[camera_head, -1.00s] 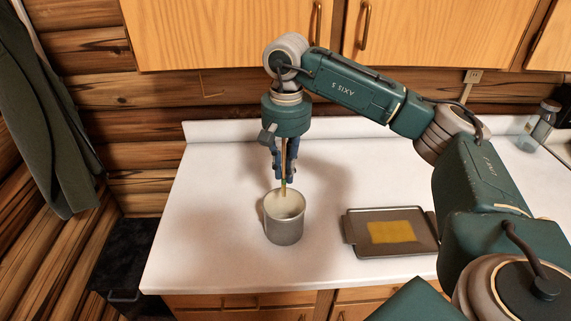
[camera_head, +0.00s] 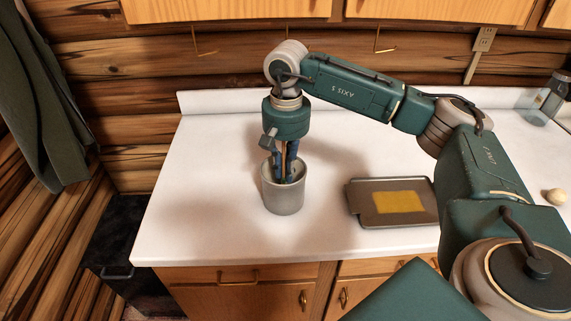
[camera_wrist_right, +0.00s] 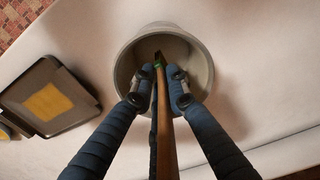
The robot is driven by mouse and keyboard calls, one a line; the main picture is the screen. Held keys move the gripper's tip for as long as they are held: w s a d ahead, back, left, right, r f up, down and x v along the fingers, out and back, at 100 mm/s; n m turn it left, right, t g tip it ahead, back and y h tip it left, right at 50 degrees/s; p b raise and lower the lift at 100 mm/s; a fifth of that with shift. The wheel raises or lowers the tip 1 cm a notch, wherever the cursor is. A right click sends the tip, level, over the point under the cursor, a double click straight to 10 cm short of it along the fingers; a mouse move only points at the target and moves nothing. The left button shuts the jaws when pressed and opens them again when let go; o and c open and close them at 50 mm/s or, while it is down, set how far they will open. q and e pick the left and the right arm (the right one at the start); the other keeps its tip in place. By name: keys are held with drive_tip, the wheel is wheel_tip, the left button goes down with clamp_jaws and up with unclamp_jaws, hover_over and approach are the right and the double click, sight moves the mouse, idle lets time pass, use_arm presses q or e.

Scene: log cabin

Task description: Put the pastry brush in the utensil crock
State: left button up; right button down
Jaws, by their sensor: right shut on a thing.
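The utensil crock (camera_head: 283,198) is a grey cylindrical pot standing upright on the white counter, and it also shows in the right wrist view (camera_wrist_right: 203,62). My right gripper (camera_head: 283,176) points straight down with its fingertips at the crock's mouth. It is shut on the pastry brush, whose wooden handle (camera_wrist_right: 165,130) runs between the fingers in the right wrist view. The brush's green part (camera_wrist_right: 158,62) is down inside the crock's opening. In the head view the fingers and rim hide the brush's lower end. My left gripper is not in view.
A dark metal tray (camera_head: 427,216) with a yellow sheet (camera_head: 399,202) lies right of the crock. A glass jar (camera_head: 549,100) stands at the back right, and a small pale round thing (camera_head: 555,196) lies at the right. The counter left of the crock is clear.

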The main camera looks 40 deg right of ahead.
drive_tip(key=shift+f+b, duration=0.3)
drive_tip(key=shift+f, duration=0.5)
drive_tip(key=c, duration=1.6)
unclamp_jaws()
drive_tip(key=shift+c, duration=0.2)
drive_tip(key=shift+r, duration=0.15)
